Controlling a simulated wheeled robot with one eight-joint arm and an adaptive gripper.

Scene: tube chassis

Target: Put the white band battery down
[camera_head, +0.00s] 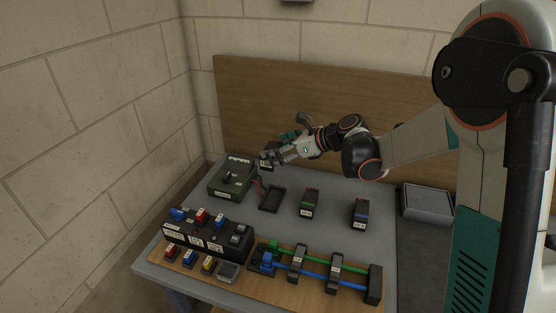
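My gripper (274,156) is over the back left of the grey table. It appears shut on a small dark battery with a pale label, which I take to be the white band battery (266,163). The battery shows at the fingertips, partly covered by them, behind the dark green box. A battery with a green band (309,205) and one with a blue band (360,213) stand upright on the table to the right. A shallow black tray (271,200) lies in front of the gripper and looks empty.
A dark green box (231,179) with a cable stands at the table's left. A black panel with coloured plugs (207,236) and a board with green and blue tubes (317,268) fill the front. A grey bin (426,204) stands at right. A wooden backboard (245,103) rises behind.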

